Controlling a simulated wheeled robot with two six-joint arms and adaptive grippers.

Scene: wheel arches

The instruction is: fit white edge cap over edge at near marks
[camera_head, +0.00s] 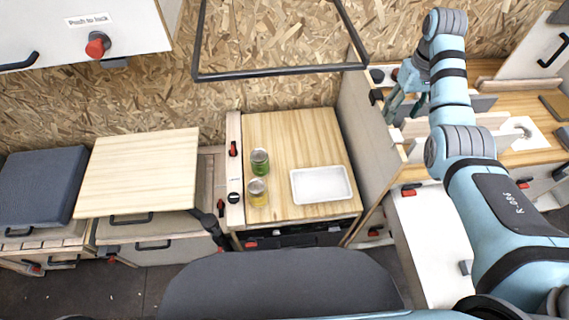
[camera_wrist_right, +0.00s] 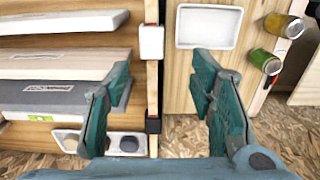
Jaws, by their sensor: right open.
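A small white edge cap (camera_wrist_right: 151,42) shows in the wrist view on the top edge of the upright partition panel (camera_wrist_right: 152,85); I cannot tell how fully it is seated. In the head view a small white piece, likely the cap (camera_head: 397,135), is on the panel (camera_head: 366,125). My right gripper (camera_wrist_right: 160,78) is open and empty, its teal fingers on either side of the panel edge, short of the cap. In the head view the right gripper (camera_head: 403,103) is above the panel's far part, partly hidden by its arm. Marks on the edge are not discernible. My left gripper is out of view.
A wooden worktop (camera_head: 285,135) left of the panel bears a white tray (camera_head: 321,185), a green can (camera_head: 260,161) and a yellow can (camera_head: 257,191). Right of the panel are upright boards (camera_wrist_right: 60,65) in slots. A black frame (camera_head: 280,71) hangs above the worktop.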

